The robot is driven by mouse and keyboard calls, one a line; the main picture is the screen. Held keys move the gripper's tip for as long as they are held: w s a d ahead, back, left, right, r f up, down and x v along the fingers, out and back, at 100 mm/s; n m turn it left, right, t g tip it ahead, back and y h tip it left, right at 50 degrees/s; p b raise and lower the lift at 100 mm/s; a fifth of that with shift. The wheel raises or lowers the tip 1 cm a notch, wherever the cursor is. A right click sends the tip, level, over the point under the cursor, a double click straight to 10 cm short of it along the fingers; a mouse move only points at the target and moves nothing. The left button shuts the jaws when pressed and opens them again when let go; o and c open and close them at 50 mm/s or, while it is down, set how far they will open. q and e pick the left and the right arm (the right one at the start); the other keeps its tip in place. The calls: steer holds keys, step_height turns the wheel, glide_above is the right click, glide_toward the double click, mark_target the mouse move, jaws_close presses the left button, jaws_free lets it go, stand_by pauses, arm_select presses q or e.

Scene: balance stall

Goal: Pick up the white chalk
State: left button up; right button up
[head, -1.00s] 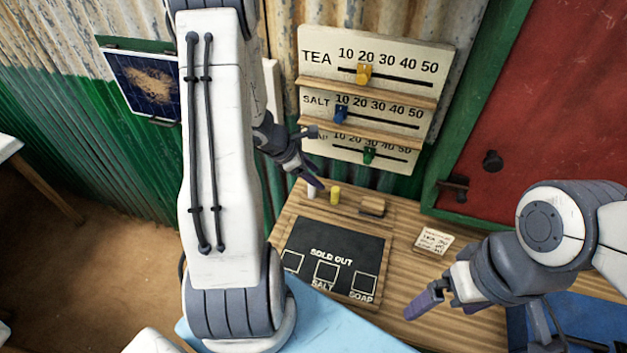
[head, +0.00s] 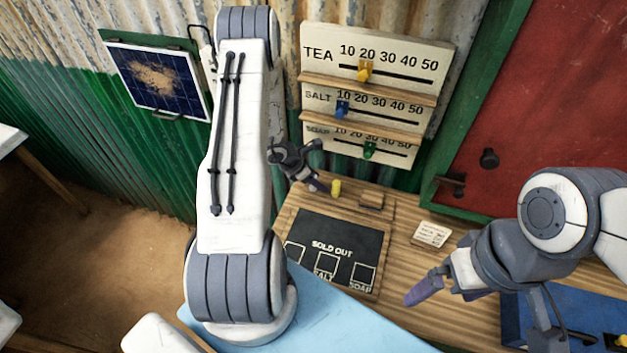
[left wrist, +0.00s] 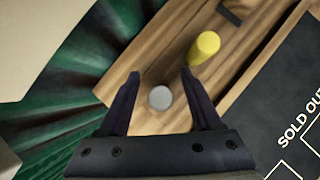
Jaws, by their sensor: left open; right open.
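The white chalk (left wrist: 160,98) shows in the left wrist view as a pale round end, standing upright on the wooden counter. My left gripper (left wrist: 160,88) is open, with one finger on each side of the chalk; I cannot tell whether either touches it. In the head view my left gripper (head: 322,187) is low over the back left of the counter and hides the chalk. The yellow chalk (left wrist: 205,46) stands close beside it, also seen in the head view (head: 336,188). My right gripper (head: 425,290) is open and empty over the counter's right part.
A "SOLD OUT" blackboard (head: 333,240) lies on the counter (head: 405,235) in front of the chalks. A wooden block (head: 371,200) and a small written card (head: 432,234) lie to the right. The price board (head: 375,80) with sliders is on the wall behind.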

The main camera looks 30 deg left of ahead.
arm_select(q)
steer(key=shift+w+f, duration=0.15)
steer(key=shift+f, duration=0.15)
jaws_close()
steer(key=shift+r, duration=0.1)
steer(key=shift+r, duration=0.45)
steer(key=r+b, duration=0.1)
steer(key=r, duration=0.2)
steer(key=shift+d+r+b, duration=0.1)
steer(key=shift+d+b, duration=0.2)
steer(key=shift+b, duration=0.05)
steer(key=s+d+r+b, duration=0.3)
steer(key=s+d+r, duration=0.2)
steer(key=d, duration=0.5)
steer(key=shift+r+b, duration=0.3)
steer(key=shift+r, duration=0.6)
